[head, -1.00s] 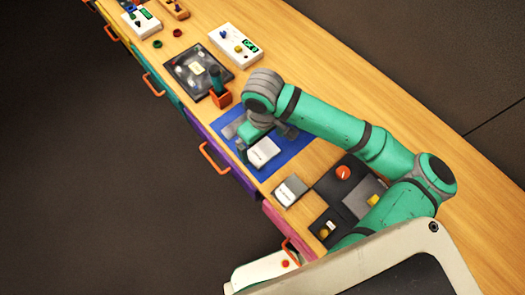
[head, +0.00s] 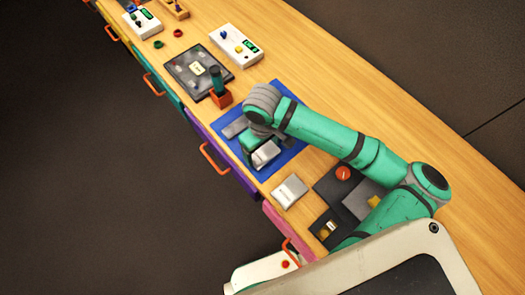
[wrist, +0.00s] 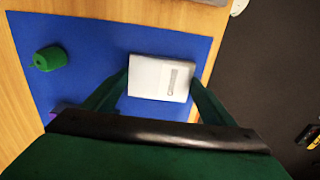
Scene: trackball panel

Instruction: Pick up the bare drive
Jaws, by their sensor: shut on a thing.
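The bare drive, a pale silver box with a small printed label (wrist: 160,78), is between the fingers of my gripper (wrist: 162,92) in the wrist view. My gripper is shut on it, one green finger at each side. In the head view the drive (head: 266,153) shows at the gripper (head: 256,144), over the blue mat (head: 288,142). It looks somewhat tilted there. I cannot tell how far it is above the mat. My arm hides part of the mat.
A similar pale box (head: 290,191) lies just off the mat, beside a dark panel with an orange knob (head: 343,173). A green knob-like piece (wrist: 49,58) is on the mat. An orange holder (head: 221,98) and a dark tray (head: 185,75) stand beyond.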

